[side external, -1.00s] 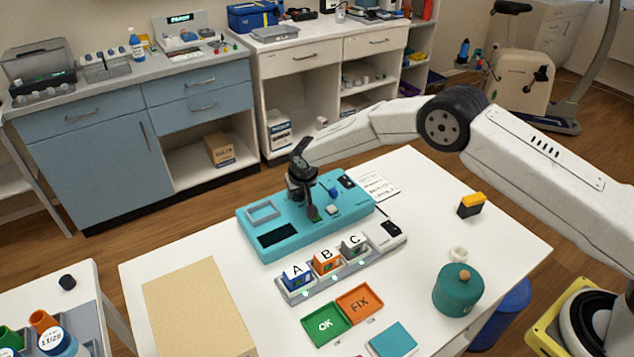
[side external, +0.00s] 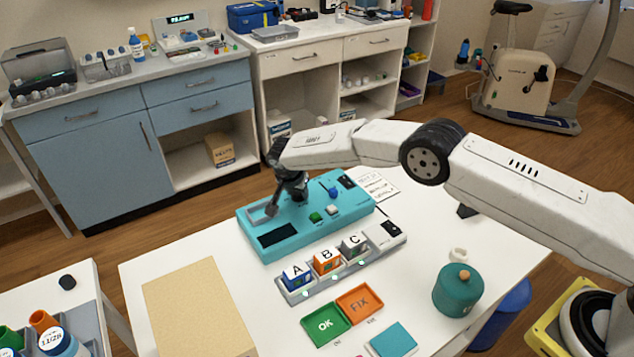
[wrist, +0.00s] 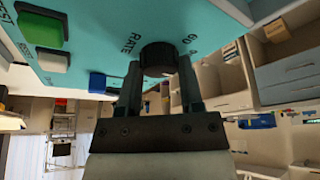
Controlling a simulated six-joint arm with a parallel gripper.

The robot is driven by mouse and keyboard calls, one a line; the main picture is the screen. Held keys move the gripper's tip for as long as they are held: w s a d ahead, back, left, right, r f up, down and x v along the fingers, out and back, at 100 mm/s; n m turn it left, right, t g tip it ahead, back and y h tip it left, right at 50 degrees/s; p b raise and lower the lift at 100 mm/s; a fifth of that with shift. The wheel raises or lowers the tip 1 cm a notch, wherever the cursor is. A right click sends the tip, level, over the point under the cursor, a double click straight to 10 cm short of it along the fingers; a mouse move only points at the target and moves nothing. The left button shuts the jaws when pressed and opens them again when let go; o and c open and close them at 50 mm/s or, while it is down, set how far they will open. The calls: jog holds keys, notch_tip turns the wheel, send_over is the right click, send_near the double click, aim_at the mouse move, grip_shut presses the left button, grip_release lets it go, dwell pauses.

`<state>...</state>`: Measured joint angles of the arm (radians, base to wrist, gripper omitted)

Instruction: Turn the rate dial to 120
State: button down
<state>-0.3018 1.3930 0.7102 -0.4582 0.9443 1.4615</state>
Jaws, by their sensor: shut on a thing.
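The teal device (side external: 325,225) lies on the white table in the side external view. In the wrist view, the dark round rate dial (wrist: 157,57) stands on the teal panel (wrist: 105,35), with the printed word RATE beside it and 60 among the marks. My gripper (wrist: 158,68) has one finger on each side of the dial and is shut on it. The dial's pointer and exact setting cannot be read.
The lettered blocks' tray (side external: 352,267) lies in front of the device. A teal pot (side external: 458,292) stands at right.

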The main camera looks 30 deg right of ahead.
jog(key=shift+m+g, duration=0.4)
jog(key=shift+m, duration=1.2)
jog(key=shift+c, duration=1.2)
grip_release()
jog(key=shift+a+r, duration=0.1)
jog(key=shift+r, duration=0.05)
jog(key=v, duration=0.7)
jog(key=shift+a+r, duration=0.15)
jog(key=shift+a, duration=0.05)
